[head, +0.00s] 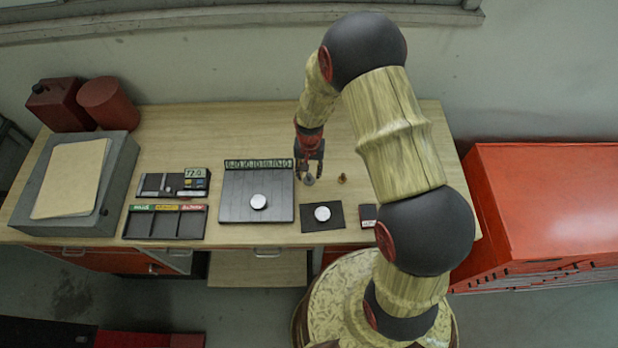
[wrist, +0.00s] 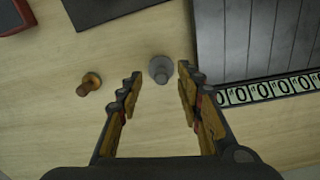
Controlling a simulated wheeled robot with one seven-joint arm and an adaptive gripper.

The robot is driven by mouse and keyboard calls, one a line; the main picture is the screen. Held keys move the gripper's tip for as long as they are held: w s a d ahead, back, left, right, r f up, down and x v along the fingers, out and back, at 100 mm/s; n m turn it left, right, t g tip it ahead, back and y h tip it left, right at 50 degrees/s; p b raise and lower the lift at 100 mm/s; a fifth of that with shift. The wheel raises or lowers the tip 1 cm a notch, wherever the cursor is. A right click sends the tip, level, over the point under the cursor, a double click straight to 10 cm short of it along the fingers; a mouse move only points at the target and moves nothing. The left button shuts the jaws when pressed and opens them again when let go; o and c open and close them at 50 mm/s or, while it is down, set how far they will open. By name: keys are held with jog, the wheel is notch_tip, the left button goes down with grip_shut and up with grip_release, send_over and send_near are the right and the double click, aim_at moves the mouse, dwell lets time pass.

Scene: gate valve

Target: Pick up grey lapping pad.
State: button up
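The grey lapping pad (head: 308,181) appears as a small grey round piece with a stem, standing on the wooden bench (head: 240,122) right of the slatted dark plate. In the wrist view the pad (wrist: 160,69) lies just ahead of the fingertips, closer to the right finger. My gripper (head: 309,172) is pointed down over it in the head view. My gripper (wrist: 157,80) is open in the wrist view, with nothing held. Whether a finger touches the pad, I cannot tell.
The dark plate (head: 236,192) with a numbered strip (head: 258,164) and a white disc (head: 258,201) is close by. A second disc (head: 322,213) lies on a black mat (head: 308,226). Bench behind is clear.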

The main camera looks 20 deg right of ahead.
aim_at(309, 178)
jog(key=shift+w+f, duration=0.1)
jog(key=shift+f, duration=1.3)
jog(key=shift+c, duration=1.4)
grip_shut()
